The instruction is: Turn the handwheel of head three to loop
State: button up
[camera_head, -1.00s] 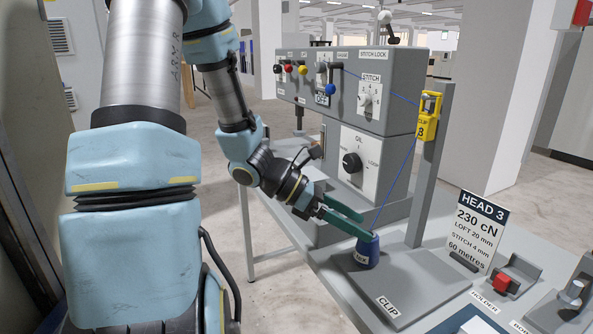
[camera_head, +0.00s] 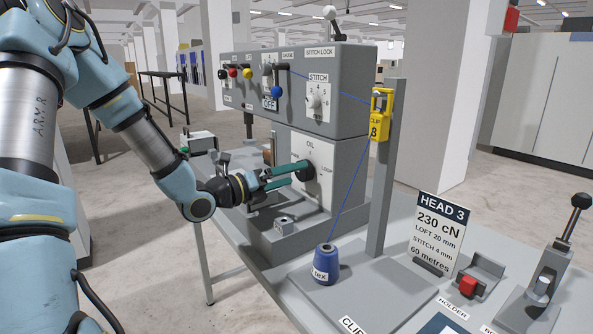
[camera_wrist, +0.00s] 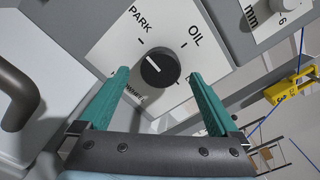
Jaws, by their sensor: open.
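The handwheel is a round black knob (camera_wrist: 160,68) on a white dial plate (camera_wrist: 110,50) on the front of the grey head. The wrist view shows PARK and OIL on the plate; its white pointer mark leans toward the PARK side. My gripper (camera_head: 302,171) has green fingers, open and pointed at the dial. In the wrist view the knob appears between the fingertips (camera_wrist: 160,74), with a gap on each side; contact is not visible.
Above the dial is a grey housing (camera_head: 350,85) with a STITCH knob (camera_head: 316,96) and coloured levers. A blue thread runs from the yellow clip (camera_head: 379,115) to a blue cone (camera_head: 326,265). A HEAD 3 card (camera_head: 440,232) stands at right.

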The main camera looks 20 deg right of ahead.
jog(key=shift+w+d, duration=0.2)
jog(key=shift+d, duration=1.15)
jog(key=shift+c, duration=0.3)
jog(key=c, duration=1.3)
